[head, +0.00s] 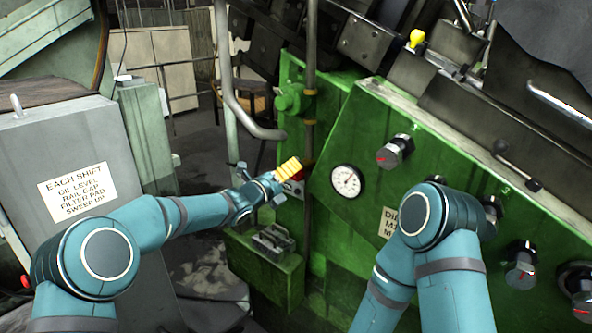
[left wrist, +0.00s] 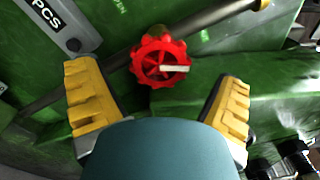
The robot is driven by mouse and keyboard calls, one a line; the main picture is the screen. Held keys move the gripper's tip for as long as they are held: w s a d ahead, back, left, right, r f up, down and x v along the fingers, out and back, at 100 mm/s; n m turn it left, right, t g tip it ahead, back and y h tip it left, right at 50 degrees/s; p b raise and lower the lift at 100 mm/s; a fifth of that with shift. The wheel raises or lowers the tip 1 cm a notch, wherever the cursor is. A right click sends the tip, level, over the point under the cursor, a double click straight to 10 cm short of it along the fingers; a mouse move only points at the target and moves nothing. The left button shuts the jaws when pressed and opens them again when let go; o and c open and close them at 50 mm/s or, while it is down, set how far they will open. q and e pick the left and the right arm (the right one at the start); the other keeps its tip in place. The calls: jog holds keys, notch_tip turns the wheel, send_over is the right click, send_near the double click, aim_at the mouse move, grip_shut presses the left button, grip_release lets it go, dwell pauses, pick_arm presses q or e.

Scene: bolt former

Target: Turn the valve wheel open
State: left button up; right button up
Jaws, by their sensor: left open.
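The valve wheel (left wrist: 160,60) is red and lobed, with spokes and a pale bar reaching from its hub to the right. It sits on the green machine, centred between my left fingers in the left wrist view. In the head view, only a little red of the wheel (head: 299,174) shows behind my left gripper (head: 288,168). In the left wrist view, the yellow fingers of the left gripper (left wrist: 158,76) are wide apart, one on each side of the wheel, with visible gaps. I cannot tell how far the wheel is in depth. My right gripper is out of view.
A dark pipe (left wrist: 100,62) runs behind the wheel. The green machine (head: 345,235) carries a round gauge (head: 348,181) and several black knobs, one at the upper middle (head: 395,151). A green ledge (head: 264,260) juts below my left gripper. A grey cabinet (head: 70,150) stands left.

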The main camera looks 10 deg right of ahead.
aim_at(296, 180)
pick_arm(q)
jog(key=shift+p+x, duration=0.3)
jog(key=shift+x, duration=1.3)
jog(key=c, duration=1.2)
